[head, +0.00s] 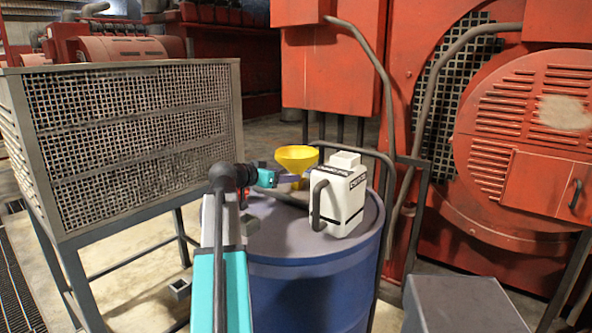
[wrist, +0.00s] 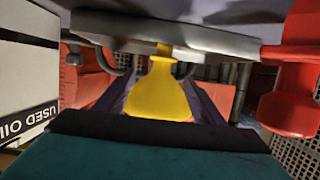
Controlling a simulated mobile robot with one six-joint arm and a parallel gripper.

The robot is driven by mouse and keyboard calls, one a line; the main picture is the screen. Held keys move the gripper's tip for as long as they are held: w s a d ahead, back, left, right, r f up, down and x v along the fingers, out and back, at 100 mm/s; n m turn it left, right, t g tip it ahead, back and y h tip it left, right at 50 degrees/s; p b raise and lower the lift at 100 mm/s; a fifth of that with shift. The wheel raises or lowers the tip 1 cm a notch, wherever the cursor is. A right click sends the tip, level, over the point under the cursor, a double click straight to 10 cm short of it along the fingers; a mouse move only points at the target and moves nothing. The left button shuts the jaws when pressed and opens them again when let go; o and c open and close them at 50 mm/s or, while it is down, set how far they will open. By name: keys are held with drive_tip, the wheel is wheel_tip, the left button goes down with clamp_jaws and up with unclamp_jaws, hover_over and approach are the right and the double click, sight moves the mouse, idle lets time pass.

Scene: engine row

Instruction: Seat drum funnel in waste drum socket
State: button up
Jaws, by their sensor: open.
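The yellow drum funnel (head: 297,157) stands upright at the far side of the waste drum (head: 312,293), wide mouth up. In the wrist view, which appears upside down, the funnel (wrist: 158,92) shows with its narrow spout against the grey drum top. I cannot tell whether the spout is inside the socket; the socket itself is hidden. My gripper (head: 290,180) is open at the funnel's lower part in the head view. In the wrist view its dark fingers (wrist: 163,100) lie on either side of the funnel, with gaps visible.
A white jug (head: 343,190) with a dark handle stands on the drum lid just right of the funnel; its side reads "USED OIL" in the wrist view (wrist: 25,80). A mesh-sided cage (head: 135,150) stands left. Red engine housings (head: 530,150) and a dark bent rail rise behind.

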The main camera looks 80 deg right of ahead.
drive_tip(key=shift+x, duration=1.8)
drive_tip(key=shift+d, duration=0.1)
drive_tip(key=shift+p+x, duration=0.95)
drive_tip(key=shift+x, duration=1.6)
drive_tip(key=shift+w, duration=0.1)
drive_tip(key=c, duration=1.2)
drive_tip(key=shift+r, duration=0.1)
